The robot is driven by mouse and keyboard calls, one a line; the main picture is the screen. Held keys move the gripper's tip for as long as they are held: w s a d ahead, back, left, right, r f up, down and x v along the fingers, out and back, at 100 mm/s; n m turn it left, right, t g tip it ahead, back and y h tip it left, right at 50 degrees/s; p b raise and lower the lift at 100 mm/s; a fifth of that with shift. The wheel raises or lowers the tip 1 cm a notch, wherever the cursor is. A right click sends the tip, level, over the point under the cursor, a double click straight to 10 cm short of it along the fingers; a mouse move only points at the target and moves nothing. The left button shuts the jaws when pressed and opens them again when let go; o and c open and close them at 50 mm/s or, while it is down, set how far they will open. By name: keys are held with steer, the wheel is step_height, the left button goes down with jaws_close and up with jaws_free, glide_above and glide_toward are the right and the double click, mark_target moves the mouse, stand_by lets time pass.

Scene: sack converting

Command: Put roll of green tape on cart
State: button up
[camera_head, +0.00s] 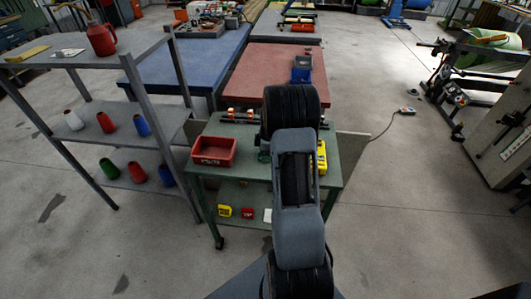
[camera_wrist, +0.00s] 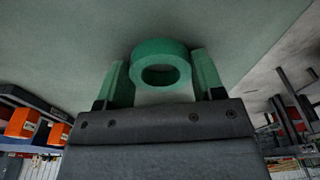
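The roll of green tape (camera_wrist: 160,47) shows in the wrist view between the two green fingers of my gripper (camera_wrist: 161,80). Both fingers meet its sides, so my gripper appears shut on it. A broad grey-green surface, which looks like the cart top (camera_wrist: 60,40), fills the view behind the roll. I cannot tell whether the roll touches it. In the head view the green cart (camera_head: 247,141) stands straight ahead with my arm over its top.
On the cart are a red bin (camera_head: 213,152) at left, a yellow item (camera_head: 321,158) at right and orange-ended items (camera_head: 238,116) along the back. A grey shelf rack (camera_head: 103,127) with cones stands close on the left.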

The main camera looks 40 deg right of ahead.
steer(key=o, duration=0.5)
steer(key=shift+c, duration=0.2)
step_height(320, 180, up, 12)
steer(key=d, duration=0.1)
steer(key=s+a+r+m, duration=0.2)
steer(key=s+a+r, duration=0.15)
steer(key=a, duration=0.35)
steer(key=s+a+r+m+t+h, duration=0.1)
steer(key=s+a+r+m+t, duration=0.1)
steer(key=s+a+m, duration=0.7)
steer(key=s+a, duration=0.5)
steer(key=a, duration=0.3)
steer(key=shift+s+a+m+t, duration=0.25)
steer(key=shift+a+m+t, duration=0.05)
steer(key=shift+a, duration=0.05)
steer(key=shift+r, duration=0.15)
